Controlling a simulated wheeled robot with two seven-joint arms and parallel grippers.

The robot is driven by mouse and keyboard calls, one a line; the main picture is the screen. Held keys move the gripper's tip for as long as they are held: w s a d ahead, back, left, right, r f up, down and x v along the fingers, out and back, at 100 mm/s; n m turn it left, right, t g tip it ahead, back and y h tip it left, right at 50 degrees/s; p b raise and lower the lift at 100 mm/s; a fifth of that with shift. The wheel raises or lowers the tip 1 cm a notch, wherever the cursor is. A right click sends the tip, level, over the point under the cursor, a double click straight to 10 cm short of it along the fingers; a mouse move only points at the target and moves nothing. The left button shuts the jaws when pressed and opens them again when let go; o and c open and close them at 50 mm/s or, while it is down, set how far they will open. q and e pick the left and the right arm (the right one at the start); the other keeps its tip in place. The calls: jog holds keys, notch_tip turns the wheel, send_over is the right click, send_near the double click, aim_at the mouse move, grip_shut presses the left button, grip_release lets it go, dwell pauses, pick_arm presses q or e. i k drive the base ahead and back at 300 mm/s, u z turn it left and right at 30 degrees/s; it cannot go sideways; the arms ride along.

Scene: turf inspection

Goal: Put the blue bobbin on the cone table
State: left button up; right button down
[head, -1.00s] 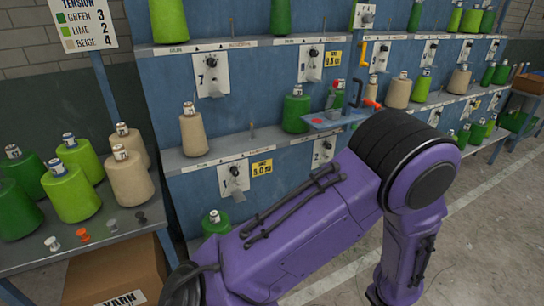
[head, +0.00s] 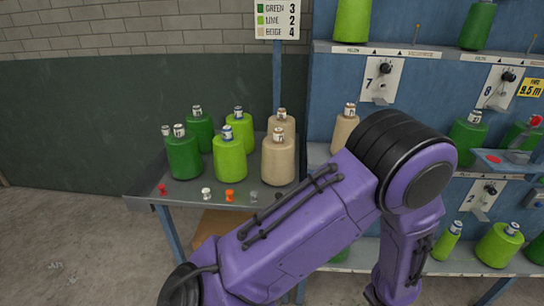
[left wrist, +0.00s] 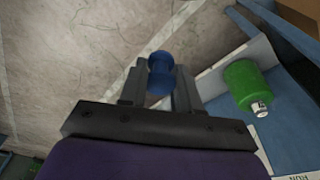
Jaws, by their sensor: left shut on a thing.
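The blue bobbin (left wrist: 160,72) is between the fingers of my left gripper (left wrist: 160,82) in the left wrist view. The gripper is shut on it, over bare concrete floor. The cone table (head: 190,189) is left of centre in the head view. It carries green, lime and beige yarn cones, with small red (head: 162,189), white (head: 206,194), orange (head: 229,196) and grey (head: 253,196) bobbins along its front edge. Neither gripper shows in the head view; my purple arm there covers part of the scene. My right gripper is in neither current view.
The blue rack (head: 335,90) with cones and dials stands right of the table. A cardboard box (head: 215,225) is under the table. Floor (head: 80,245) left of the table is clear.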

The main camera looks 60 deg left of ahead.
aim_at(185, 196)
jog(key=u, duration=2.15)
jog(key=i, duration=1)
